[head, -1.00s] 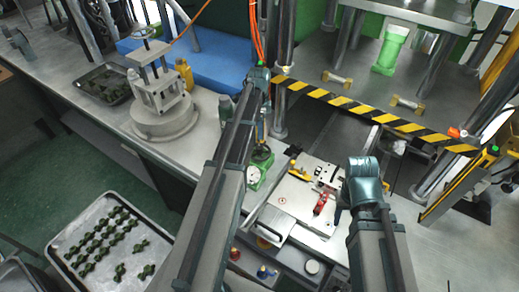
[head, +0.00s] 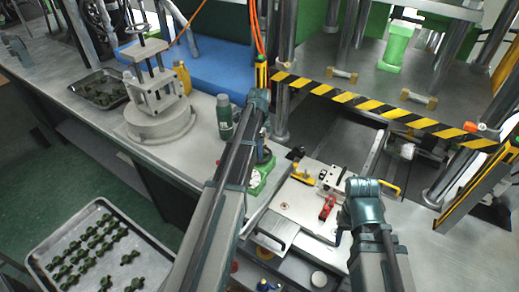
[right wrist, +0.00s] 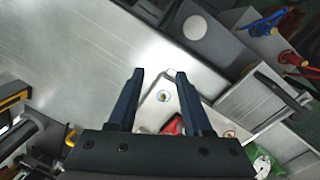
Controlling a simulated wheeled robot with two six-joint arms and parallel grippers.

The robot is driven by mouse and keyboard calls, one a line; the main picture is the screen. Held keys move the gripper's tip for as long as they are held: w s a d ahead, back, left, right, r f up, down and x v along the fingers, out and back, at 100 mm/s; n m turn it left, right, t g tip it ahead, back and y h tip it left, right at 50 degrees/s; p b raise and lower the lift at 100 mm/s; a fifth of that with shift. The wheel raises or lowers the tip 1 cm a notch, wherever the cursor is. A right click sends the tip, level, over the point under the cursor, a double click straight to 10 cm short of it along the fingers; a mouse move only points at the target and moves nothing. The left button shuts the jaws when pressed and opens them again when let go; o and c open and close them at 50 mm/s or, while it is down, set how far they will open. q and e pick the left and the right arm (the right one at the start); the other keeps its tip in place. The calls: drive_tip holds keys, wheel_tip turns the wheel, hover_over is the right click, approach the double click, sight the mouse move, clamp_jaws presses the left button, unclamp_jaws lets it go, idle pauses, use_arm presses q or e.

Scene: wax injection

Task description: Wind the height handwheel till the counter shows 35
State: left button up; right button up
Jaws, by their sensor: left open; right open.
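A small handwheel (head: 137,29) tops the screw press on the left bench, far from both grippers. I cannot tell whether it is the height handwheel. I can read no counter in either view. My left gripper (head: 263,146) is open, mostly hidden behind its own arm, near a green dial gauge (head: 262,174). My right gripper (head: 339,236) is mostly hidden under its wrist in the head view, over the right side of the metal fixture plate. The right wrist view shows this gripper (right wrist: 160,72) open and empty, above a plate with a brass-coloured round fitting (right wrist: 163,96) and a red part (right wrist: 173,125).
A yellow-black striped bar (head: 370,108) crosses the big press front. A green bottle (head: 225,117) stands left of my left arm. A tray of dark parts (head: 50,225) is at lower left.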

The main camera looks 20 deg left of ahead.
use_arm(q)
clamp_jaws()
idle(0.4)
